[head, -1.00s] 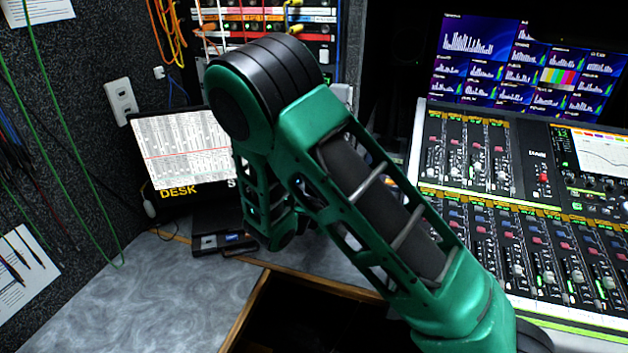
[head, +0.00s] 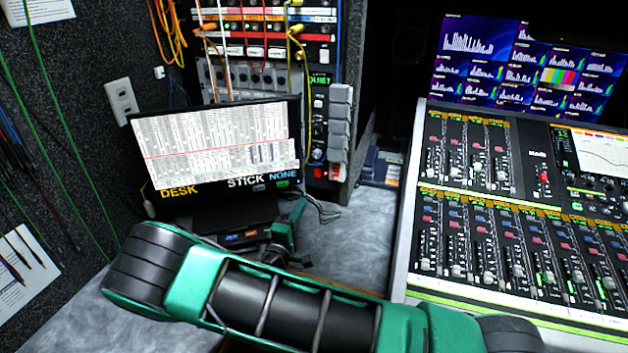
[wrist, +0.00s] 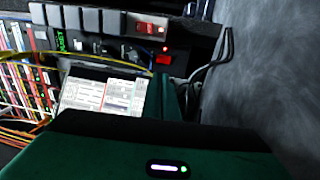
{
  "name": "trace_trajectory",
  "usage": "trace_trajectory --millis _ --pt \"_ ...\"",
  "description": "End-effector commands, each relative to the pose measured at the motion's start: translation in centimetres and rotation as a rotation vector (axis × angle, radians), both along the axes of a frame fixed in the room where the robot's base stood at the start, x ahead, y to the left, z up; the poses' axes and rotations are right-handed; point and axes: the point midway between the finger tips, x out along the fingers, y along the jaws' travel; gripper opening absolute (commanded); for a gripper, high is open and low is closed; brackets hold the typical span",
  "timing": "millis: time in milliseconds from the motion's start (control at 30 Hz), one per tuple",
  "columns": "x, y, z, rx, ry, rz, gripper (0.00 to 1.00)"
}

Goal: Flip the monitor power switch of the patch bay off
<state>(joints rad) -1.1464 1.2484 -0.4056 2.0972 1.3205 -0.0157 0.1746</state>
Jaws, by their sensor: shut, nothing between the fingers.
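The patch bay (head: 268,42) stands at the back left, with a narrow panel (head: 318,125) at its right side. Low on that panel is a small red switch (head: 319,172); it also shows in the wrist view (wrist: 164,60), near a red light. A second red rocker (wrist: 150,28) sits at the end of a row of grey blocks. Labels are too small to read, and I cannot tell the switch position. My gripper (wrist: 166,92) is shut and empty, its fingers pointing toward the panel, apart from the red switch. In the head view it is low, in front of the laptop.
A laptop (head: 160,205) sits on the grey desk (head: 352,235) left of the panel. Dark cables lie on the desk beside the panel's foot. Yellow and other patch cords hang before the bay. A mixing console (head: 470,165) fills the right side.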

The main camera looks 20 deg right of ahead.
Motion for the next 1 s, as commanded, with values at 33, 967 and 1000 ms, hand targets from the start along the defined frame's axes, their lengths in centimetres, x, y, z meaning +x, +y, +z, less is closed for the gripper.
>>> trace_trajectory --millis 33,967,1000 --pt "0.0 0.0 0.0 0.0 0.0 -0.001 0.0" --pt "10.6 -7.2 1.6 0.001 -0.001 -0.003 0.0" --pt "10.9 -7.3 1.6 0.002 0.0 -0.002 0.0"
